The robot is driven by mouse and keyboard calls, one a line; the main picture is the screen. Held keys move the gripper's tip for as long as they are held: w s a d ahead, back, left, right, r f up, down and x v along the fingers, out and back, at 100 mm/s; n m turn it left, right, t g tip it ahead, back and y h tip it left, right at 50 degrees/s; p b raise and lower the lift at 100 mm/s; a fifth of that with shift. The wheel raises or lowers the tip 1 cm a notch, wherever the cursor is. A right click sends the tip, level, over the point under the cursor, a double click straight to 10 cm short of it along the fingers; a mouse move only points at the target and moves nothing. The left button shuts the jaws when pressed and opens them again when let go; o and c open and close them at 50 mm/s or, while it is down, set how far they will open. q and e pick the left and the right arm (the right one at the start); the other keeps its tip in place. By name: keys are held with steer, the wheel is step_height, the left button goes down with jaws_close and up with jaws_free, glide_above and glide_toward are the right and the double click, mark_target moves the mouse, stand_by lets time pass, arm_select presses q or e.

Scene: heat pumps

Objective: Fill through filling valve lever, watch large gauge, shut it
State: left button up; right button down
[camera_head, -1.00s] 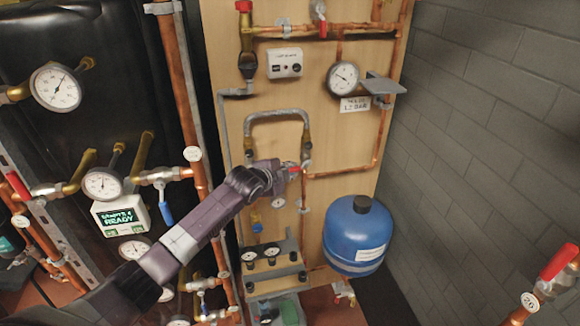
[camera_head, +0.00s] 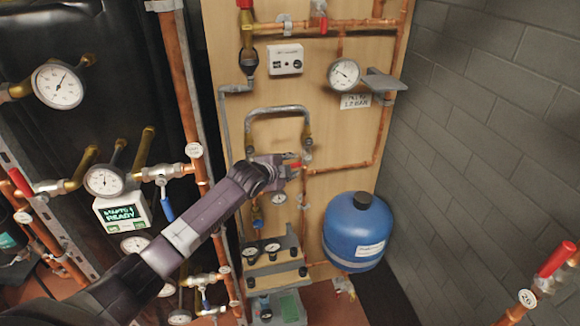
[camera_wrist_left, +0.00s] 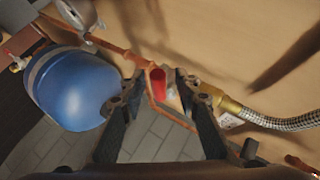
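The red filling valve lever (camera_head: 296,165) sits at the end of the looped braided hose on the wooden board. My left gripper (camera_head: 288,171) is at this lever and partly hides it. In the left wrist view the red lever (camera_wrist_left: 157,84) lies between the two spread fingers (camera_wrist_left: 160,95), with gaps visible on both sides, so the gripper is open. The large gauge (camera_head: 344,74) is on the upper right of the board above a label reading about 1.2 bar; I cannot read its needle exactly. My right gripper is not in view.
A blue vessel (camera_head: 356,232) stands low right of the lever. The braided hose (camera_head: 278,111) loops just above my gripper. A small shelf (camera_head: 385,82) juts out beside the large gauge. Left are pipes, other gauges and a display box (camera_head: 122,213) reading ready.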

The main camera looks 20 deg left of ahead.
arm_select(q)
steer(key=v, duration=1.2)
stand_by(1.6)
